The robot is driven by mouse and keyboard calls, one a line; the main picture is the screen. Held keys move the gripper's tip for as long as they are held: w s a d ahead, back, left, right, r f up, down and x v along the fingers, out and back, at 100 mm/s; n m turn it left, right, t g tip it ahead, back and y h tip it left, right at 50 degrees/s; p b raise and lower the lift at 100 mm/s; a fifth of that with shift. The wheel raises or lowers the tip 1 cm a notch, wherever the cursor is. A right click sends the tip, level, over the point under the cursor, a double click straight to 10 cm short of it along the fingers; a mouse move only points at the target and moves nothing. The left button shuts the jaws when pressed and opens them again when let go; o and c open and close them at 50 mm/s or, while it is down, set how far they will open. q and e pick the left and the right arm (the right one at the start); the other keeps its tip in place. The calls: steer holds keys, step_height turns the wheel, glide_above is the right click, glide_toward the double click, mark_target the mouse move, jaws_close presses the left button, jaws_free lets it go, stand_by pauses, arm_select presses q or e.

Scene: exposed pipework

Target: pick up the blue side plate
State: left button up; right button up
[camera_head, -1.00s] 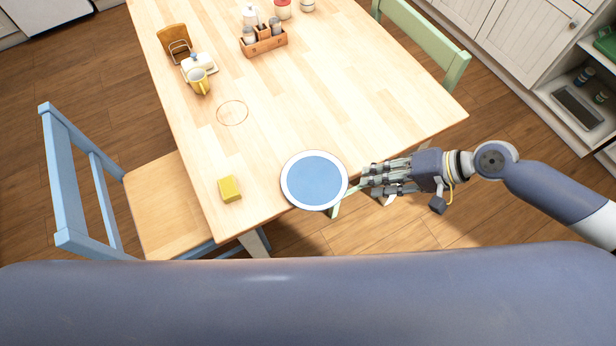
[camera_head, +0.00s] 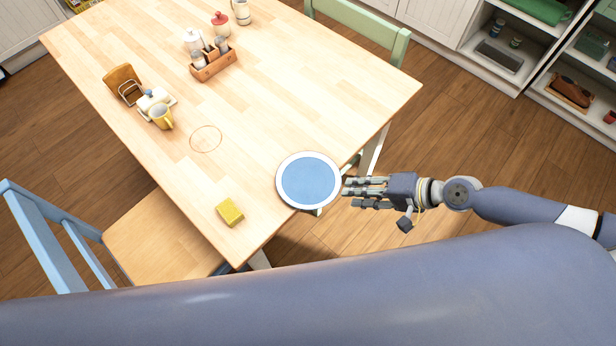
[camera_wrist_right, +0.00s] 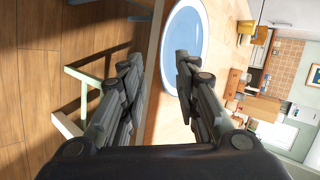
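The blue side plate (camera_head: 308,180), blue with a white rim, lies face up at the table's near right edge. Its rim seems to reach slightly past that edge in the head view. My right gripper (camera_head: 348,191) is just right of the plate, with its fingers pointing at it. In the right wrist view the gripper (camera_wrist_right: 158,72) is open, its fingers apart, and the plate (camera_wrist_right: 187,35) shows beyond the fingertips, mostly ahead of the right-hand finger. No grip on the plate shows. My left gripper is not in view.
A yellow sponge-like block (camera_head: 230,212) lies near the table's (camera_head: 300,100) near corner. A yellow mug (camera_head: 161,116), a butter dish (camera_head: 155,101) and a wooden caddy (camera_head: 213,64) stand farther back. A blue chair (camera_head: 45,240) is at left, a green chair (camera_head: 360,30) behind.

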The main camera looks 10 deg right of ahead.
mark_target(334, 191)
steer(key=p+x, duration=0.2)
steer(key=x, duration=0.3)
steer(key=shift+w+a+r, duration=0.1)
steer(key=shift+w+r, duration=0.05)
steer(key=shift+r, duration=0.05)
steer(key=shift+a+f, duration=0.15)
jaws_close()
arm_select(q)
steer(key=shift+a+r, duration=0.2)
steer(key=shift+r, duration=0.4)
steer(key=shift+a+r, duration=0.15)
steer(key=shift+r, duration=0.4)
